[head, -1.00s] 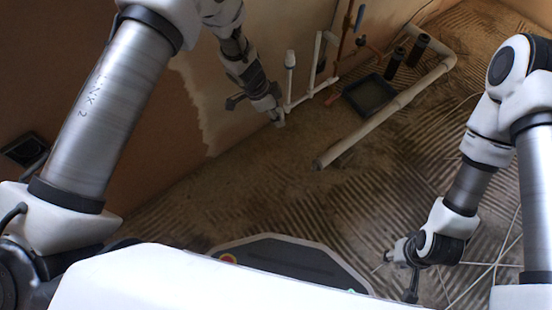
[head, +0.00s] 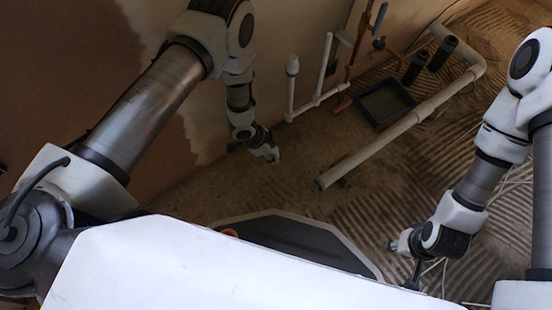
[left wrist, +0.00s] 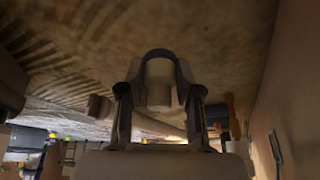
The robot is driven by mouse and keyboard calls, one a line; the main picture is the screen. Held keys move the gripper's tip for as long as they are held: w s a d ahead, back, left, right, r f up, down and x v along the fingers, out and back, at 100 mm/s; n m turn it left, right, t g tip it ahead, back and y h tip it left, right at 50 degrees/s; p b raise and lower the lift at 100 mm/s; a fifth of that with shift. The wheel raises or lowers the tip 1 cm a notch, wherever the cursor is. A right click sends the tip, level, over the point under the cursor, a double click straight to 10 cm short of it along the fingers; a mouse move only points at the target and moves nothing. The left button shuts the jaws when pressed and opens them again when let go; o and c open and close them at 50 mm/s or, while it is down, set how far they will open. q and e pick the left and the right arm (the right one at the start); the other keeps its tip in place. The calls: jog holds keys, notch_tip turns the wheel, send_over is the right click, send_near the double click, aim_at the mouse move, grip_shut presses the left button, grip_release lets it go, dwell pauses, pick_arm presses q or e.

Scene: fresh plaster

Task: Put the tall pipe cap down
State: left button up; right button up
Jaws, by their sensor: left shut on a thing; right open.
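The tall pipe cap (left wrist: 158,84) is a pale, short cylinder between the two fingers of my left gripper in the left wrist view. My left gripper (left wrist: 158,100) is shut on it. In the head view the left gripper (head: 270,153) is over the bare floor, left of the long white pipe's open end. The cap is small and partly hidden by the fingers there, and its height above the floor is hard to tell. My right gripper (head: 402,262) is open at lower right, away from the cap.
A long white pipe (head: 390,135) lies across the floor. A dark square tray (head: 385,103) and two black cylinders (head: 428,60) are behind it. A white upright pipe (head: 291,90) and copper pipes (head: 352,60) stand by the wall. The floor between left gripper and pipe end is bare.

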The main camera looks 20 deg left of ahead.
aim_at(277, 167)
pick_arm(q)
notch_tip(277, 167, down, 8)
jog(key=b, duration=0.3)
jog(key=shift+r, duration=0.45)
jog(key=shift+c, duration=0.4)
jog(key=shift+f, duration=0.1)
jog(key=o, duration=1)
jog(key=shift+f, duration=0.1)
